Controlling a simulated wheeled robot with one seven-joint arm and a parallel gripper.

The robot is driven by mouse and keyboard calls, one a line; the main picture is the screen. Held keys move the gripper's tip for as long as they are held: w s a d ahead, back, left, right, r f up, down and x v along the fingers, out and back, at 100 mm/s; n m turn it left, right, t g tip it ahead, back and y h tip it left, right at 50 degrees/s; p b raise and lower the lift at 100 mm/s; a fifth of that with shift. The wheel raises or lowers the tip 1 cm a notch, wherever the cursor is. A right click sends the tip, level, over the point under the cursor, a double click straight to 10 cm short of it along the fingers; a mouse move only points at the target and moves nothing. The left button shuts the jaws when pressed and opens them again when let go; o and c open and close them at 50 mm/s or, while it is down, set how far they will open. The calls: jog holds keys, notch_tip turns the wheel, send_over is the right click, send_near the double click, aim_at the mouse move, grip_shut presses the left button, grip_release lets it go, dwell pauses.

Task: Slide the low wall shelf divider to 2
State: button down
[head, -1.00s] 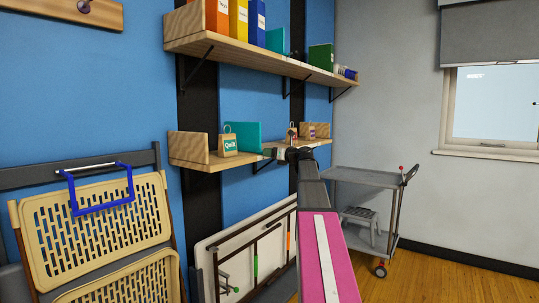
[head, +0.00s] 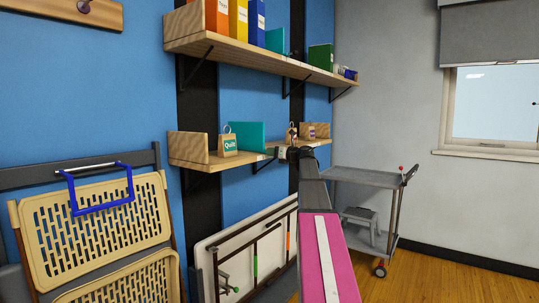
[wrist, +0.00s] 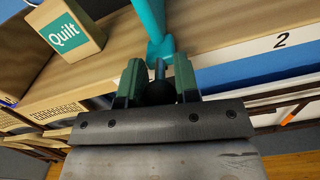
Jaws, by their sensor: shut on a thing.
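The teal divider (head: 251,136) stands upright on the low wall shelf (head: 189,160), to the right of the Quilt bag (head: 229,146). In the wrist view the divider's lower front (wrist: 152,22) rises from the shelf edge, with a stem and dark knob in front. My gripper (wrist: 158,70) is shut on this knob, a green finger on each side. The label 2 (wrist: 281,40) is on the shelf's front edge, to the right of the divider and apart from it. In the head view my arm partly hides my gripper (head: 282,153) and the shelf's right part.
The upper shelf (head: 245,56) holds binders, boxes and another teal divider. More small items stand at the low shelf's right end. Folded chairs (head: 85,225) lean at the left, a folded table (head: 230,250) stands below, and a grey trolley (head: 365,176) is at the right.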

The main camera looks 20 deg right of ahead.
jog(key=w+d, duration=0.7)
jog(key=d, duration=0.2)
jog(key=shift+d, duration=0.35)
jog(key=c, duration=0.9)
grip_release()
jog(key=shift+o, duration=0.2)
jog(key=v, duration=1)
jog(key=shift+s+d, duration=0.25)
jog(key=shift+s, duration=0.05)
